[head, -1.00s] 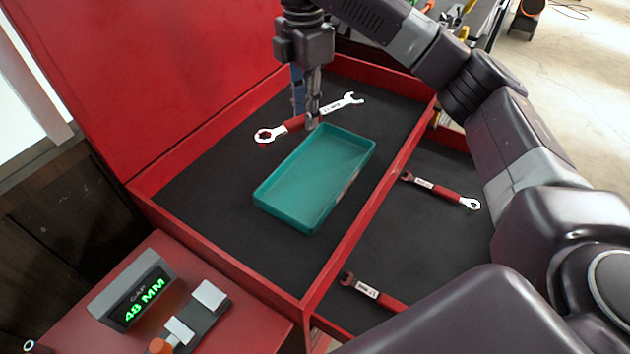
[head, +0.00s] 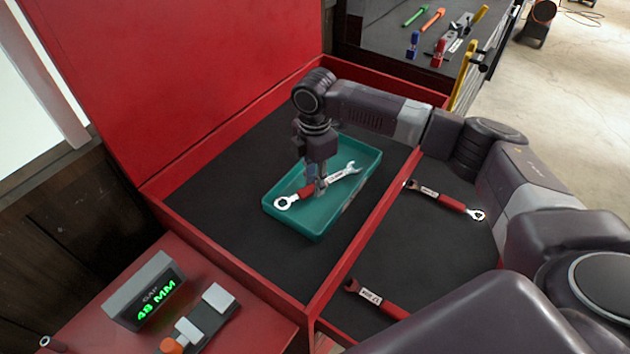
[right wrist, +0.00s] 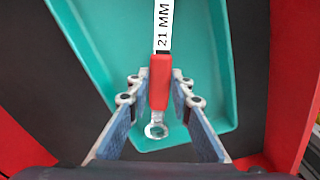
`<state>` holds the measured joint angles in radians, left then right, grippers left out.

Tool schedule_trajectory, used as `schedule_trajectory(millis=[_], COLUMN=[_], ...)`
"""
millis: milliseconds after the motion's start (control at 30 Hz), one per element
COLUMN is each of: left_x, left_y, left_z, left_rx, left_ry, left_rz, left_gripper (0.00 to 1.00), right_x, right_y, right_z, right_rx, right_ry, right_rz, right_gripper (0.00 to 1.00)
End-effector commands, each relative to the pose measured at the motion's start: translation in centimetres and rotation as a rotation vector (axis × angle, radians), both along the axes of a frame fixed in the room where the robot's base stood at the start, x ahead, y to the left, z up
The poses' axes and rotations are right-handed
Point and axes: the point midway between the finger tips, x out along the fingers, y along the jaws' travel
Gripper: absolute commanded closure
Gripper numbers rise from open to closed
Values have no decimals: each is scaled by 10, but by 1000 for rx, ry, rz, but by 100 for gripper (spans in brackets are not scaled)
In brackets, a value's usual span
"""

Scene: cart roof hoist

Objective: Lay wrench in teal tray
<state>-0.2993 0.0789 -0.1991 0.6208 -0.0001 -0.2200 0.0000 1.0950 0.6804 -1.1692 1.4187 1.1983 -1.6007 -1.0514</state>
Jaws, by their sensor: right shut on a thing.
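The wrench (head: 288,203) has a red grip, silver ends and a white label. The label reads 21 MM in the right wrist view (right wrist: 163,28). The teal tray (head: 318,229) lies on the black floor of the red chest's upper compartment. My right gripper (head: 319,190) is over the tray, pointing down, shut on the wrench's red grip (right wrist: 160,80). The wrench lies lengthwise over the tray, within its outline. I cannot tell whether it touches the tray floor. My left gripper is not in view.
A lower drawer (head: 390,250) holds two other red-gripped wrenches (head: 445,200) (head: 375,298). A display reading 48 MM (head: 150,295) stands on the red side shelf. The raised red lid (head: 180,80) is behind. Black floor is clear left of the tray.

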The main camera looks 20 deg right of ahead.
Motion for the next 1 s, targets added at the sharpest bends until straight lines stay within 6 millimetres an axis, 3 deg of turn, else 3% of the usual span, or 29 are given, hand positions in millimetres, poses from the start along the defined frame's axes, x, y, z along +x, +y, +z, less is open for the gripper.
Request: schedule_trajectory(millis=[433, 467, 600, 1000], left_x=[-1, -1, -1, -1], left_y=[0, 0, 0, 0], left_z=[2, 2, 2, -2], left_rx=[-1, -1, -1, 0], left_ry=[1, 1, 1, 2], left_rz=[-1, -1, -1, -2], left_gripper=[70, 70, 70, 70], right_x=[0, 0, 0, 1], right_y=[0, 0, 0, 0], right_z=[-9, -9, -9, 1], right_rx=[0, 0, 0, 2], right_ry=[-1, -1, -1, -4], right_rz=[0, 0, 0, 0], right_gripper=[100, 77, 63, 63])
